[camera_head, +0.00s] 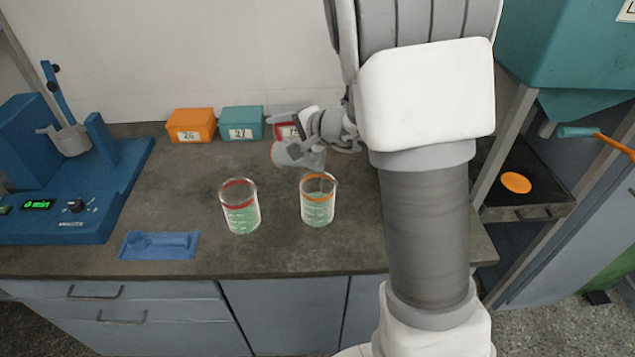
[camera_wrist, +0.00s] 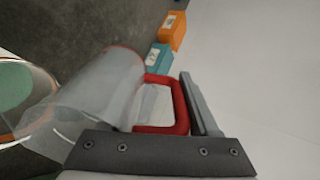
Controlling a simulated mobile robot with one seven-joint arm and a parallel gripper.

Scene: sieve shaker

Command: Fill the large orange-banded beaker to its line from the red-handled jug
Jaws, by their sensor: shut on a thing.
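The orange-banded beaker (camera_head: 318,208) stands upright on the bench with green contents below its orange band. In the wrist view a beaker with green contents (camera_wrist: 14,88) shows at the left edge, partly behind the jug. The clear jug (camera_head: 297,156) is tilted just behind and above the orange-banded beaker. In the wrist view the jug (camera_wrist: 100,90) has a red handle (camera_wrist: 180,118). My gripper (camera_head: 322,126) is shut on the handle; its fingers also show in the wrist view (camera_wrist: 192,112). I cannot make out a stream or the level inside the jug.
A red-banded beaker (camera_head: 241,210) with green contents stands just left. Orange (camera_head: 190,125) and teal (camera_head: 242,123) numbered boxes stand along the wall. A blue machine (camera_head: 60,205) fills the left end.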

